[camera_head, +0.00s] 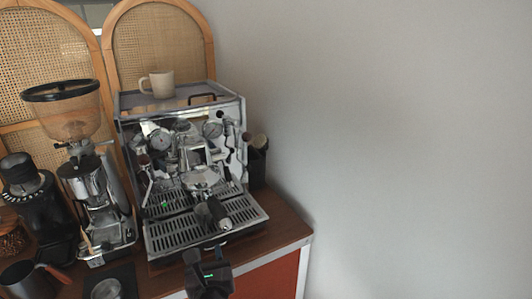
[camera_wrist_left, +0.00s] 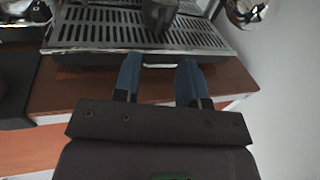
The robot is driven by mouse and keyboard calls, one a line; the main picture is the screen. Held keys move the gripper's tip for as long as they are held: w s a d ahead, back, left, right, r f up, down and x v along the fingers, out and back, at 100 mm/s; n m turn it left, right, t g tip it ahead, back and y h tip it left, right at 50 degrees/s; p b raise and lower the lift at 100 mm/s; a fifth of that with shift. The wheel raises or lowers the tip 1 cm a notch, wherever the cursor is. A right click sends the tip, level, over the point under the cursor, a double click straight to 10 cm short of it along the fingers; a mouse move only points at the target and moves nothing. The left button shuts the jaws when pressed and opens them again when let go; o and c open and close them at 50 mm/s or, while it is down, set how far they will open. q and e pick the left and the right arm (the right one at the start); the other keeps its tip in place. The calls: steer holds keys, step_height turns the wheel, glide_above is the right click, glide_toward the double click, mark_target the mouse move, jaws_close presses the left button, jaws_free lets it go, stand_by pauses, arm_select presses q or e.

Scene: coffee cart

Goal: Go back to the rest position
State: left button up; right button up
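My left gripper (camera_head: 206,256) is in front of the espresso machine (camera_head: 185,165), low at the counter's front edge. In the left wrist view its two blue fingers (camera_wrist_left: 158,66) are apart with nothing between them. A portafilter with a dark handle (camera_head: 218,213) sits at the machine's group head, its handle pointing forward. The handle's end also shows in the left wrist view (camera_wrist_left: 158,14), beyond the fingertips and apart from them. My right gripper is in neither view.
The drip tray (camera_head: 168,239) lies just beyond my left gripper. A cup (camera_head: 158,83) stands on the machine. A grinder (camera_head: 92,190) and a dark pot (camera_head: 22,280) are at the left. The wooden counter (camera_head: 287,232) ends at the right; bare wall lies beyond.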

arm_select(q)
steer(key=s+a+f+n+g+h, duration=0.2)
steer(key=s+a+f+n, duration=0.3)
steer(key=s+f+n, duration=0.4)
steer(key=s+a+f+n+g+h, duration=0.2)
steer(key=s+a+f+n, duration=0.3)
steer(key=n, duration=1.6)
steer(key=s+f+h, duration=0.1)
steer(key=s+f, duration=0.3)
steer(key=s, duration=0.2)
steer(key=shift+f+n+g+h, duration=0.3)
steer(key=shift+f+g, duration=0.05)
steer(key=shift+g, duration=0.05)
